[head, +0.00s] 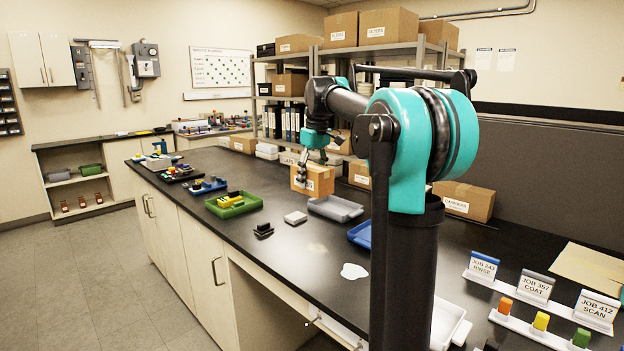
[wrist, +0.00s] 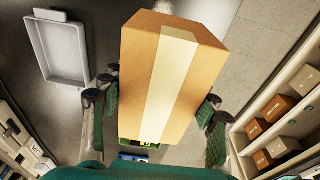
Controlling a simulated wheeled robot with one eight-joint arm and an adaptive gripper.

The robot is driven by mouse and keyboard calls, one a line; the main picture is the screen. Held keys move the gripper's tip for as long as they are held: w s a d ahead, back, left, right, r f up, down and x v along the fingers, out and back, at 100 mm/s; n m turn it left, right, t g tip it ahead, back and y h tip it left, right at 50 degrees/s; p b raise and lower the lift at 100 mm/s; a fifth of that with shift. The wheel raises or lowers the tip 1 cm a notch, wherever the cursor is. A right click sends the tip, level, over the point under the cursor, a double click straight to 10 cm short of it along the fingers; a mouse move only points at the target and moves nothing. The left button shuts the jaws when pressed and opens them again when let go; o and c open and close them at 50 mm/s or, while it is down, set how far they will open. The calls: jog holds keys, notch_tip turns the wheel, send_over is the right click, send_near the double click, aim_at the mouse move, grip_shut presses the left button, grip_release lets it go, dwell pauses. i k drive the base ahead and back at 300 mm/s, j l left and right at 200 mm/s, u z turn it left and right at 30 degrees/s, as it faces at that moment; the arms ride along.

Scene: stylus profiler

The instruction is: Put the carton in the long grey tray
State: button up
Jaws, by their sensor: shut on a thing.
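The carton (head: 319,181) is a brown cardboard box with a pale tape strip. It fills the middle of the wrist view (wrist: 158,75). My gripper (head: 303,166) is shut on it, with a green-padded finger on each side in the wrist view. The carton appears held above the black counter. The long grey tray (head: 335,209) lies on the counter, just below and right of the carton in the head view. In the wrist view the tray (wrist: 62,78) is at the upper left, apart from the carton, and looks empty.
A green tray (head: 233,207) with yellow and dark items stands left on the counter (head: 300,262). A small white block (head: 296,217) and a black piece (head: 263,230) lie near the grey tray. A blue tray (head: 361,233) is to its right, partly hidden by my arm. Boxes line the back.

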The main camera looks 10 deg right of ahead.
aim_at(334, 211)
jog(key=i+j, duration=0.25)
jog(key=j, duration=0.25)
jog(key=i+j+z, duration=0.1)
jog(key=i+j, duration=1.25)
jog(key=i, duration=0.15)
